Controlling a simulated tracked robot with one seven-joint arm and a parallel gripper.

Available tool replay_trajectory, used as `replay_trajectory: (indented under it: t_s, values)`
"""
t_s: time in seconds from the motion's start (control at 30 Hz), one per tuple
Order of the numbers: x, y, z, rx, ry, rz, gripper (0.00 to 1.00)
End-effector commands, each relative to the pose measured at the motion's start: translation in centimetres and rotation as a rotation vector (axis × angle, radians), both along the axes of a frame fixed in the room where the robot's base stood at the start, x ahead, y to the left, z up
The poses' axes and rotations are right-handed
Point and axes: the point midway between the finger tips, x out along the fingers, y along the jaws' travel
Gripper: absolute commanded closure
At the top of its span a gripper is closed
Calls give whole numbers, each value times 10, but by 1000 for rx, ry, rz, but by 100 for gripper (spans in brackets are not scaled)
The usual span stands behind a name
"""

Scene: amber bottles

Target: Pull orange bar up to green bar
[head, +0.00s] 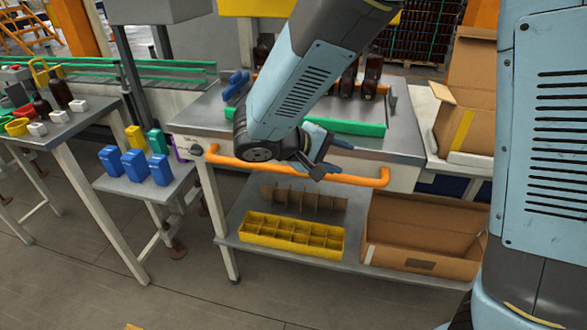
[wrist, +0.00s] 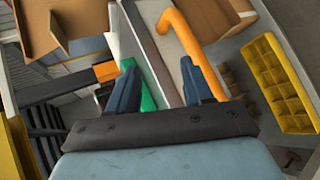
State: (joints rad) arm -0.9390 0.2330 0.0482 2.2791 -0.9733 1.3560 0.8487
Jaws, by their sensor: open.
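The orange bar (head: 345,178) is a long handle along the front of the grey table, bent at its ends. The green bar (head: 345,127) lies on the tabletop behind it, apart from it. My gripper (head: 322,158) is open, over the table's front edge close to the orange bar. In the wrist view, my gripper (wrist: 158,66) has its two dark fingers apart with nothing held. The orange bar (wrist: 178,24) runs just outside the right finger, partly hidden by it. The green bar (wrist: 148,100) shows beside the left finger. I cannot tell whether any finger touches the orange bar.
Amber bottles (head: 372,75) stand behind the green bar. A yellow divided tray (head: 290,235) and an open cardboard box (head: 425,235) sit on the shelf below. Blue bottles (head: 135,165) stand on a side shelf at left. Another cardboard box (head: 470,105) is at right.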

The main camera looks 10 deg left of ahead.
Motion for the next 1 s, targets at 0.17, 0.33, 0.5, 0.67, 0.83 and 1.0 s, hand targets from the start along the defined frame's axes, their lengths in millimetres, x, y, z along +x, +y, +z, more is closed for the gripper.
replay_trajectory:
  t_s: [0.17, 0.33, 0.5, 0.67, 0.83, 1.0]
  values:
    - [-10, 67, -30, -109, -104, 174, 49]
    - [-27, 121, -56, -168, -206, 326, 49]
    - [-43, 155, -73, -188, -273, 426, 49]
    - [-47, 165, -79, -193, -299, 459, 49]
    - [-33, 158, -82, -193, -300, 460, 49]
    - [-8, 144, -87, -194, -299, 458, 49]
